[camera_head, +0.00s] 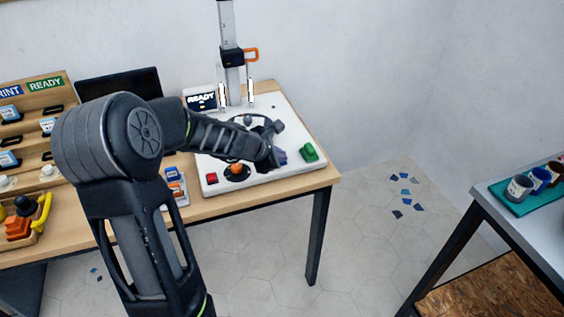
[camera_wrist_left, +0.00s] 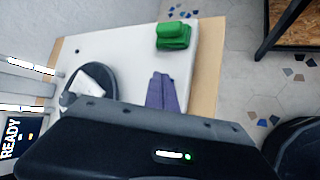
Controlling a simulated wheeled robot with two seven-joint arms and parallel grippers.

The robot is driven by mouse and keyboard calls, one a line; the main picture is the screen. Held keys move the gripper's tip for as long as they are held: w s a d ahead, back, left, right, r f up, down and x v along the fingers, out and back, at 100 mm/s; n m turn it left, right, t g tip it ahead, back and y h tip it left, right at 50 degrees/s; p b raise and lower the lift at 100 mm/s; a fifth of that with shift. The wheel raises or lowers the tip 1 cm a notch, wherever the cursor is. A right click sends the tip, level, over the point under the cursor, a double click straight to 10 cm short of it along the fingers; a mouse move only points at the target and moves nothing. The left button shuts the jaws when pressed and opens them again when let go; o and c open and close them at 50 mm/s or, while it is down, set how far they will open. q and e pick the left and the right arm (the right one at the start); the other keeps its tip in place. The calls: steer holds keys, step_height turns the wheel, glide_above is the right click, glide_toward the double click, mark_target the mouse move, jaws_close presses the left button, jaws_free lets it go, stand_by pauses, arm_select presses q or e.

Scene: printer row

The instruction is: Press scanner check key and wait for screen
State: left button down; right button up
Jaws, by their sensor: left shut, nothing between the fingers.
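The scanner has a white base (camera_head: 285,117) on the wooden table. A raised green key (camera_head: 308,152) is at its right front corner; it also shows in the wrist view (camera_wrist_left: 174,36). A red key (camera_head: 212,178) and an orange knob on a dark disc (camera_head: 237,169) are along the front edge. The small screen (camera_head: 201,101) reads READY; it also shows in the wrist view (camera_wrist_left: 13,137). My left gripper (camera_head: 280,157) is shut and empty over the base, left of the green key and apart from it. Its purple fingertips show in the wrist view (camera_wrist_left: 162,90). My right gripper is out of view.
A tall column (camera_head: 229,22) with a dark carriage (camera_head: 232,57) rises behind the base. A dark round plate (camera_wrist_left: 105,80) lies beside my fingers. A stepped rack (camera_head: 33,98) stands at left. Another table (camera_head: 487,188) with mugs is at right.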

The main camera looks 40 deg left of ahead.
arm_select(q)
steer(key=shift+f, duration=0.15)
stand_by(0.4)
steer(key=shift+r+p, duration=0.7)
steer(key=shift+r, duration=0.1)
step_height(320, 180, up, 5)
steer(key=p, duration=0.5)
stand_by(0.7)
